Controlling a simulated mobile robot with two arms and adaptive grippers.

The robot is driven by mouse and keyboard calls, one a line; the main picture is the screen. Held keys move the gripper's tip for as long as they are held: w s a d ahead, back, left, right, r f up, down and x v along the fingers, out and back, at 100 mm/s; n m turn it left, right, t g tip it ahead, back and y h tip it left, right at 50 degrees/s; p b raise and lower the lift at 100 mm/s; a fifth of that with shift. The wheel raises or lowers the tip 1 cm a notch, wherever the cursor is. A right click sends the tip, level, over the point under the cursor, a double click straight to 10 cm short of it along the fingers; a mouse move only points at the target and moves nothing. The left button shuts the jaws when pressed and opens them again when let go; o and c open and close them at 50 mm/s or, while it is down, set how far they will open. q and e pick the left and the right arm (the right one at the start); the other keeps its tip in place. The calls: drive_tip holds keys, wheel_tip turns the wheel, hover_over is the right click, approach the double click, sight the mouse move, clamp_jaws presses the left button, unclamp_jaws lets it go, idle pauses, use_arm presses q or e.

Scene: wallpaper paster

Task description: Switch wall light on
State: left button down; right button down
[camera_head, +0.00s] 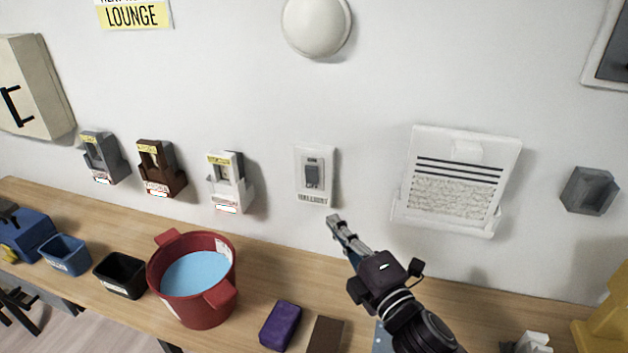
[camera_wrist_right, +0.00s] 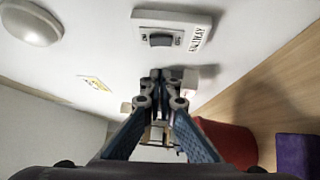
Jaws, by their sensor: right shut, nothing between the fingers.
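The wall light switch (camera_head: 314,176) is a pale plate with a grey rocker and a label below it, on the white wall. It also shows in the right wrist view (camera_wrist_right: 170,38), close beyond the fingertips. A round white wall light (camera_head: 316,24) is above it, and it appears at the upper left of the wrist view (camera_wrist_right: 30,22). My right gripper (camera_head: 336,220) is shut and empty, just below and right of the switch plate, apart from the rocker. Its fingers (camera_wrist_right: 160,76) show in the wrist view. My left gripper is not in view.
A wooden table runs below the wall. On it are a red bucket (camera_head: 205,315) of blue liquid, a black bin (camera_head: 120,275), a blue bin (camera_head: 66,256) and a purple block (camera_head: 280,326). Wall holders (camera_head: 232,184) hang left of the switch, a white panel (camera_head: 458,180) right.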

drive_tip(key=shift+a+r+n+y, duration=0.4)
drive_tip(key=shift+a+r+n, duration=0.1)
drive_tip(key=shift+n, duration=0.2)
drive_tip(key=p, duration=0.3)
approach(305, 170)
drive_tip(key=a, duration=0.4)
drive_tip(key=shift+w+d+r+p, duration=0.15)
drive_tip(key=shift+w+d, duration=0.1)
drive_tip(key=shift+w, duration=0.6)
drive_tip(key=shift+w+d+r+p, duration=0.1)
drive_tip(key=shift+w+d, duration=0.15)
drive_tip(key=shift+w, duration=0.6)
drive_tip(key=shift+w+d+r+p, duration=0.1)
drive_tip(key=shift+w+d+p, duration=0.1)
drive_tip(key=shift+w, duration=0.6)
